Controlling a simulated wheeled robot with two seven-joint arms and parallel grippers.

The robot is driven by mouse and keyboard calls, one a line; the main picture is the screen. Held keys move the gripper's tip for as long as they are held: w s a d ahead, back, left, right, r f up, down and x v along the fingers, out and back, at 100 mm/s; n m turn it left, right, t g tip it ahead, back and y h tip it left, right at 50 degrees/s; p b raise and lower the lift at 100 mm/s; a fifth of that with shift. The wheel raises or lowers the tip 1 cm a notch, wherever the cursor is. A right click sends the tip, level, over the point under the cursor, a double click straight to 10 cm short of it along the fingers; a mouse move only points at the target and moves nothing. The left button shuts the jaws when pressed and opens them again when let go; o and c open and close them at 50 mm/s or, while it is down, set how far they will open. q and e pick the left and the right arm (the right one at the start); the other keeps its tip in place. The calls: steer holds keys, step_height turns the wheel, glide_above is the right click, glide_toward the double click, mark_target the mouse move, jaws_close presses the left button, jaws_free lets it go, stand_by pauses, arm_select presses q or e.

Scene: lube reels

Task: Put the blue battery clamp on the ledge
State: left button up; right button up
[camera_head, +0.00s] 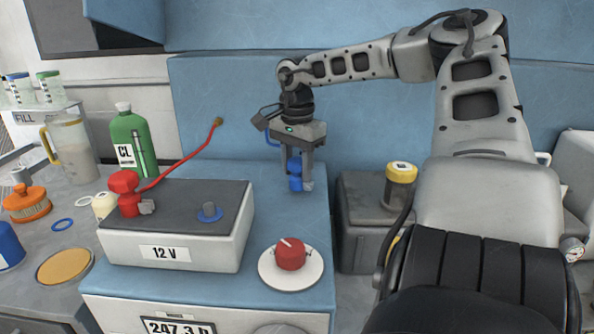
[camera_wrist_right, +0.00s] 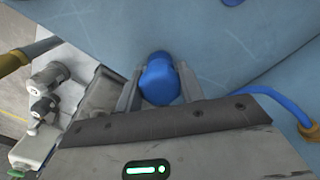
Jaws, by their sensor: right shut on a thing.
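The blue battery clamp (camera_head: 295,184) is between the fingers of my right gripper (camera_head: 297,180), over the blue ledge (camera_head: 272,215) behind and right of the battery. I cannot tell whether the clamp touches the ledge. In the right wrist view the clamp (camera_wrist_right: 158,80) sits between both fingertips, with the blue surface beyond it. Its blue cable (camera_wrist_right: 262,93) curves off to the right side and ends in a copper-coloured lug (camera_wrist_right: 310,130). The gripper points down and is shut on the clamp. My left gripper is not in view.
The white 12 V battery (camera_head: 170,252) has a bare post with a blue ring (camera_head: 209,213) and a red clamp (camera_head: 127,195) with a red cable.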

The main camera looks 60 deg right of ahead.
mark_target(297, 160)
steer(key=shift+f, duration=0.55)
steer(key=shift+f, duration=0.15)
steer(key=o, duration=1)
step_height(297, 160, up, 12)
steer(key=shift+r+p, duration=0.15)
steer(key=shift+p, duration=0.35)
